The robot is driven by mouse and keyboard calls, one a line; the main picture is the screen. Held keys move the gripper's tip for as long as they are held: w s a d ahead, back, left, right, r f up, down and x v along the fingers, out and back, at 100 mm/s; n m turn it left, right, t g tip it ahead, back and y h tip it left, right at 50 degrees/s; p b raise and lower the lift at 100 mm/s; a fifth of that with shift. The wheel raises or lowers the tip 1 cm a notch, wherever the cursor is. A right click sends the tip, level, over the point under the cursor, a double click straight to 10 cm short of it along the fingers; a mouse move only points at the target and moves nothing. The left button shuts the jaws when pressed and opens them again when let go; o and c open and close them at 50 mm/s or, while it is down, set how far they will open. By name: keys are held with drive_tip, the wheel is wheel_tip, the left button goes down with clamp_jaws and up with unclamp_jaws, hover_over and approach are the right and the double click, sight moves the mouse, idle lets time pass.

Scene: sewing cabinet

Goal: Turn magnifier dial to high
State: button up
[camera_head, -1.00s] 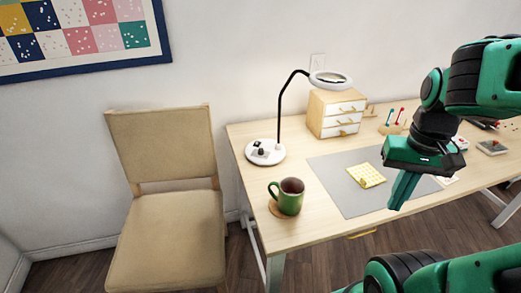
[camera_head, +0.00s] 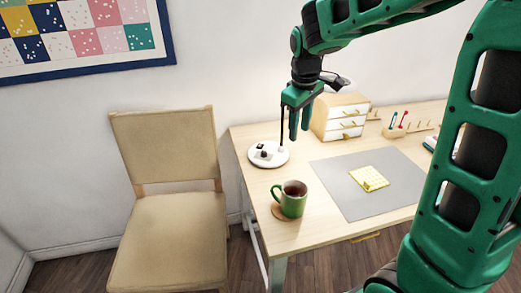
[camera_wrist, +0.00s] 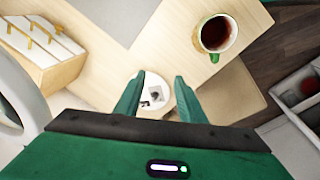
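The magnifier lamp's round white base (camera_head: 268,154) stands at the desk's back left corner, with small dark controls on top. The base also shows in the wrist view (camera_wrist: 155,88), between my fingertips but farther away. Which control is the dial, and its setting, are too small to tell. My gripper (camera_head: 299,136) is above the desk, to the right of the base, fingers pointing down and apart. In the wrist view my gripper (camera_wrist: 157,92) is open with nothing between the fingers. My gripper and arm hide most of the lamp's neck and head in the head view.
A green mug (camera_head: 291,199) of dark drink stands on a coaster in front of the base. A small drawer box (camera_head: 341,117) is close on the right. A grey mat (camera_head: 346,195) holds a yellow patterned square (camera_head: 369,178). A chair (camera_head: 170,185) is left of the desk.

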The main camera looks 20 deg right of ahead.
drive_tip(key=w+a+f+n+g+h, duration=0.2)
drive_tip(key=w+a+f+n, duration=0.15)
drive_tip(key=w, duration=0.65)
drive_tip(key=n+h, duration=0.2)
drive_tip(key=n, duration=0.4)
approach(263, 151)
drive_tip(key=shift+g, duration=0.3)
drive_tip(key=x, duration=0.8)
drive_tip(key=shift+w+f, duration=0.15)
drive_tip(key=shift+w, duration=0.1)
drive_tip(key=shift+c, duration=0.2)
clamp_jaws()
